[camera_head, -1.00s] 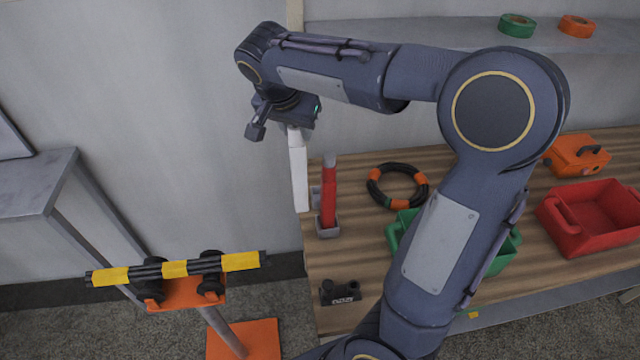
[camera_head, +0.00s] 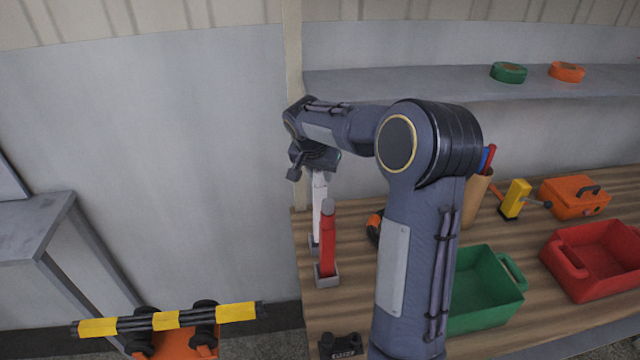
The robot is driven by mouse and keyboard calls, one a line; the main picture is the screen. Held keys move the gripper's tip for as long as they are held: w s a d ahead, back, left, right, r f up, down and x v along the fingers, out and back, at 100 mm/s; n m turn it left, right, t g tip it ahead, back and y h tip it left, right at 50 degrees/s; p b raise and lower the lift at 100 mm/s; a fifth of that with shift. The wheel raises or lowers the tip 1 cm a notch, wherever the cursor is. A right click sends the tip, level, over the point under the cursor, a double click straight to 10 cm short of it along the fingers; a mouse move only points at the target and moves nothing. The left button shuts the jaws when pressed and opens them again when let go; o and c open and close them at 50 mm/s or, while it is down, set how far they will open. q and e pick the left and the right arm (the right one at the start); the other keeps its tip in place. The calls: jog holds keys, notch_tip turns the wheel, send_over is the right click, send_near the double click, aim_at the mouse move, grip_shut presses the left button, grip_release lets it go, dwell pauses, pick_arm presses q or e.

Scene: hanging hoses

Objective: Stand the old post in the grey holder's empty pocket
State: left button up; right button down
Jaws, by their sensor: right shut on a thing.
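My right gripper (camera_head: 318,172) points down and is shut on the top of a white post (camera_head: 318,205), which I take to be the old post. The post hangs nearly upright. Its lower end is at the rear pocket of the grey holder (camera_head: 327,280), partly behind a red post; I cannot tell whether it is inside the pocket or just above it. The red post (camera_head: 327,240) stands upright in the holder's front pocket. My left gripper is not in view.
The holder is near the left edge of the wooden bench (camera_head: 520,260). A black and orange ring (camera_head: 374,228) is partly behind my right arm. A green bin (camera_head: 485,290), red bin (camera_head: 600,260) and orange toolbox (camera_head: 575,198) stand to the right. A black fitting (camera_head: 341,345) sits in front.

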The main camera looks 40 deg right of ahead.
aim_at(320, 207)
jog(key=shift+f+b, duration=0.95)
jog(key=shift+f, duration=0.7)
jog(key=shift+d, duration=0.1)
jog(key=shift+f, duration=0.25)
jog(key=c, duration=1.1)
grip_release()
jog(key=shift+r, duration=0.1)
